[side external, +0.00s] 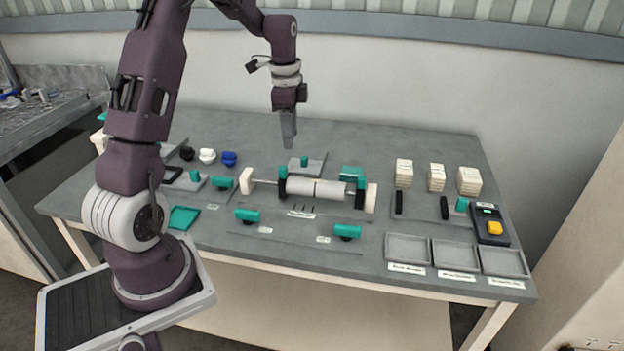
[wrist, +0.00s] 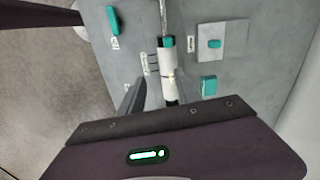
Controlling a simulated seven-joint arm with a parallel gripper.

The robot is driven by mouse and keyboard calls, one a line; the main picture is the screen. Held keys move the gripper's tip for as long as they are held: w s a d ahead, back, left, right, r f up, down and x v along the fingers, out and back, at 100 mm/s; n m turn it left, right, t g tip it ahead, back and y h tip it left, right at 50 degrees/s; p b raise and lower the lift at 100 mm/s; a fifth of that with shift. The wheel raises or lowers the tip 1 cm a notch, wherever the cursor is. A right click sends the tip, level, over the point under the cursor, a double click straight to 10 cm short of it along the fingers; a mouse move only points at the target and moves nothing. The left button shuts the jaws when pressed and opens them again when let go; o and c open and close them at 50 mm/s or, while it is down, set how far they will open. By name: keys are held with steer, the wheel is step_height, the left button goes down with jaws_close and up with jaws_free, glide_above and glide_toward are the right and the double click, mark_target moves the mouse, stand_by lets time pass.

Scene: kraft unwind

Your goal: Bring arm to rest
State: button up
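My gripper (side external: 289,143) hangs in the air above the back part of the grey workbench (side external: 375,140), pointing down, clear of everything on it. In the wrist view the two fingers of my gripper (wrist: 147,82) stand a little apart with nothing held between them. A pale roll on a shaft (side external: 315,188) lies on the bench in front of and below my gripper. The roll also shows in the wrist view (wrist: 168,72), beyond the fingers.
White block stacks (side external: 404,172) stand at the back right. Shallow grey trays (side external: 407,248) line the front right, near a control box with a yellow button (side external: 495,227). Teal pieces (side external: 247,215) and dark, white and blue knobs (side external: 229,158) are on the bench. A wall closes off the back.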

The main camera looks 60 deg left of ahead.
steer(key=s+d+r+n+t, duration=0.1)
steer(key=s+d+r, duration=0.1)
steer(key=d+r, duration=0.4)
steer(key=s+d+r+n+t, duration=0.1)
steer(key=s+d+r+n, duration=0.2)
steer(key=d, duration=0.4)
steer(key=s+d+r+n+t, duration=0.3)
steer(key=s+d, duration=1)
steer(key=s, duration=0.4)
steer(key=shift+n, duration=0.4)
